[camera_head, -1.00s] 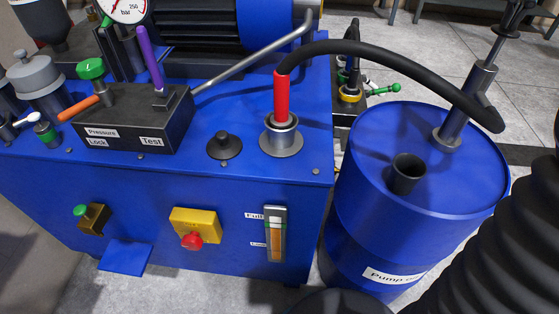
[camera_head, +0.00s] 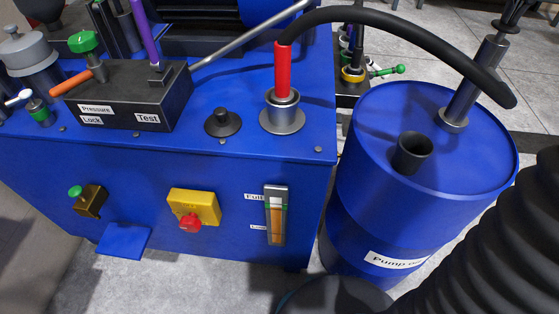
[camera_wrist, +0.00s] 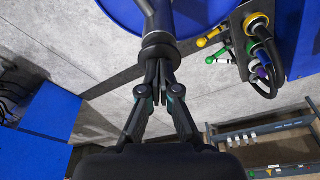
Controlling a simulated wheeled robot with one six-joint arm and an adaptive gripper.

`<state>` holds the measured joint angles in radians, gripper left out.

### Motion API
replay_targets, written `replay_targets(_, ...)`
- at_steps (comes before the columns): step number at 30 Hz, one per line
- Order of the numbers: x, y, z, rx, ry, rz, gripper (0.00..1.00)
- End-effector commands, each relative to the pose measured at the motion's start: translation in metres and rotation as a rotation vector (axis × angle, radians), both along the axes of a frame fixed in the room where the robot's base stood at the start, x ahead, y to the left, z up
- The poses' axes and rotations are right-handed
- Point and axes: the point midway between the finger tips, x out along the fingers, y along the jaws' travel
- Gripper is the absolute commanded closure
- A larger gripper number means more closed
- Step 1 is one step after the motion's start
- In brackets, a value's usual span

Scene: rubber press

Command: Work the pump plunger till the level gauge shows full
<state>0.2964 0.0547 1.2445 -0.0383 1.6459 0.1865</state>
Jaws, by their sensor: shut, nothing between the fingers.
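The blue oil drum (camera_head: 428,240) stands at the right in the head view. The pump (camera_head: 472,88), a grey tube, rises tilted from its lid, with the dark plunger (camera_head: 503,27) at its top. My gripper (camera_wrist: 160,72) is shut and empty in the wrist view, its fingertips at the dark round plunger end (camera_wrist: 159,42). Whether they touch it I cannot tell. The level gauge (camera_head: 276,215) is on the blue machine's front. Its amber column appears to stand high, a little below the green band near the Full label.
An open dark filler neck (camera_head: 412,153) stands on the drum lid. Coloured valves (camera_wrist: 240,40) lie right of my gripper in the wrist view. Grey floor surrounds the drum.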

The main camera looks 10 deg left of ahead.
Motion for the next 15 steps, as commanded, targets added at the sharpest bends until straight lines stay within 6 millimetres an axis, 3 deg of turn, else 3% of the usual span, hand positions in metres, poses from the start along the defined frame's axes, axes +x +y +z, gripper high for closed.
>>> replay_targets(15, 0.000, 0.000, 0.046, 0.001, 0.002, 0.000, 1.00)
